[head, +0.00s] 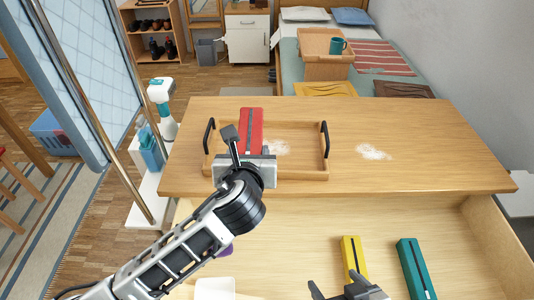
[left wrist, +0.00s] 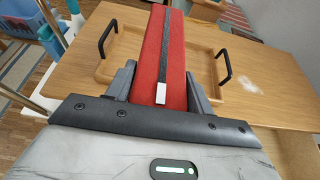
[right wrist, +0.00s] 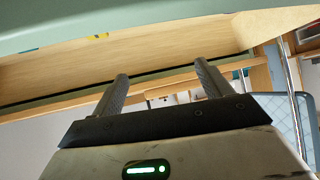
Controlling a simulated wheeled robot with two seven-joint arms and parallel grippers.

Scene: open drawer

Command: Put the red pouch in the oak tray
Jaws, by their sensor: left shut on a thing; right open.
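The red pouch (head: 251,128) is long, with a dark zip strip; it also fills the middle of the left wrist view (left wrist: 160,52). My left gripper (head: 247,158) is shut on the red pouch, with one finger on each side of it. The oak tray (head: 318,172) has two black handles and stands on the wooden top. The pouch is over the tray; I cannot tell whether it touches the tray floor. My right gripper (head: 350,292) is open and empty at the bottom of the head view, over the drawer; its fingers show apart in the right wrist view (right wrist: 163,85).
The open drawer (head: 310,225) holds a yellow pouch (head: 354,258), a teal pouch (head: 415,268), a white item (head: 215,289) and a purple thing partly hidden by my left arm. White powdery patches (head: 373,152) lie on the wooden top (head: 430,130), whose right side is otherwise clear.

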